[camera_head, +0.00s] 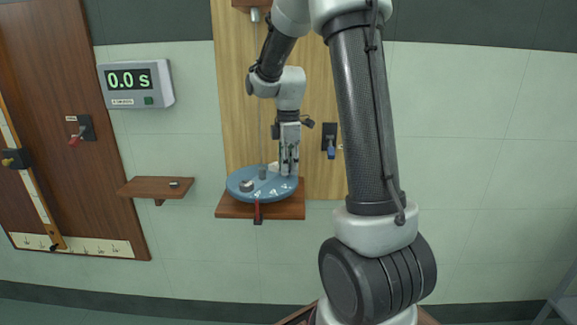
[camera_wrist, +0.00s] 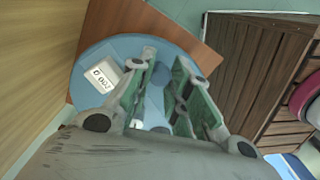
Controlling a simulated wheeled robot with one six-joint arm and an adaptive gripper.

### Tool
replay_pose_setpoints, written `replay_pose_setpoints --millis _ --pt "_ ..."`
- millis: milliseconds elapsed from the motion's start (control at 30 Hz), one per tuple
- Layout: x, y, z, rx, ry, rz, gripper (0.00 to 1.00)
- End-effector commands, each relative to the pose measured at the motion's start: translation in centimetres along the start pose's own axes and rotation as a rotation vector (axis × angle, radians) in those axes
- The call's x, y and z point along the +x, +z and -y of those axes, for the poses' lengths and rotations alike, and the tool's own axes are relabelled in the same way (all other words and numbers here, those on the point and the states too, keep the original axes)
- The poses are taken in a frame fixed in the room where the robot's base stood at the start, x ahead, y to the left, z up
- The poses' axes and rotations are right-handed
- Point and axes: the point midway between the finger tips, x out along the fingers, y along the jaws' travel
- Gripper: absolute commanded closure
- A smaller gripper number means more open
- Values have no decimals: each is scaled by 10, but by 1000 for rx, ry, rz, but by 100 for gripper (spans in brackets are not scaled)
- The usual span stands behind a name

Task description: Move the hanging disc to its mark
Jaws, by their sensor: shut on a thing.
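The hanging disc (camera_head: 240,181) is a blue round plate at a wooden wall shelf (camera_head: 228,211), and looks about level. A grey knob (camera_head: 246,186) and a second small grey piece (camera_head: 262,172) stand on its top. In the wrist view the disc (camera_wrist: 88,96) shows behind my fingers, with a white label on it. My gripper (camera_head: 289,167) points down at the right part of the disc. In the wrist view my gripper (camera_wrist: 163,82) has its fingers around a part on the disc, mostly hidden between them. A red pointer (camera_head: 258,214) sits at the shelf's front edge.
A wooden panel (camera_head: 237,110) rises behind the disc. A timer (camera_head: 136,83) reads 0.0 s. A blue-handled switch (camera_head: 330,149) is right of my wrist. The right wall is clear.

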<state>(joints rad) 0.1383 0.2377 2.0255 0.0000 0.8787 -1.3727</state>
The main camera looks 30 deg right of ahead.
Motion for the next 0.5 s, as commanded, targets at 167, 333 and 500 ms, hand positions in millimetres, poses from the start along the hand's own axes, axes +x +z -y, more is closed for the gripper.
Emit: replay_pose_setpoints --millis 167,333,500 --pt "-1 0 -2 -5 4 0 100" --pt "-1 0 -2 -5 4 0 100" --pt "-1 0 -2 -4 4 0 68"
